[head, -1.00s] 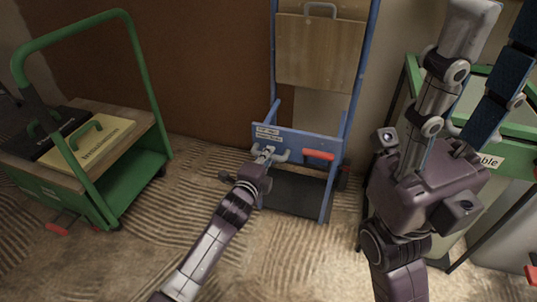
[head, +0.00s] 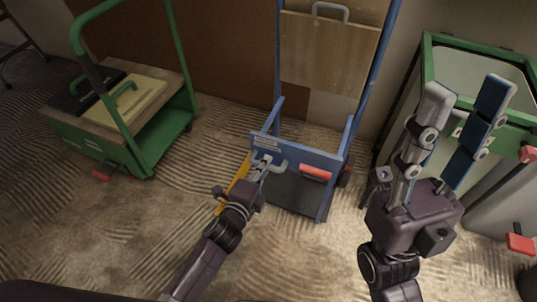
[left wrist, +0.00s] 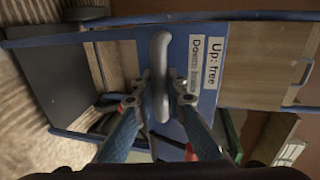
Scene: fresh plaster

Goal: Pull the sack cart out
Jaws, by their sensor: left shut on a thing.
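The blue sack cart (head: 340,157) stands upright in the middle of the head view, with a wooden panel (head: 325,60) against its frame. Its dark toe plate (head: 292,192) is at floor level. A red lever (head: 315,172) sits on its front plate. My left gripper (head: 262,166) is shut on the grey handle (head: 279,167) of that plate. In the left wrist view the fingers close on either side of the grey handle (left wrist: 160,75), beside labels "Up: free" and "Down: brake". My right gripper (head: 447,125) is open and empty, right of the cart, fingers pointing up.
A green platform trolley (head: 150,140) with black and yellow cases stands at the left. A green-framed bin (head: 428,75) with red parts is at the right. A yellow strip (head: 240,172) shows left of the cart. Grooved floor in front is clear.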

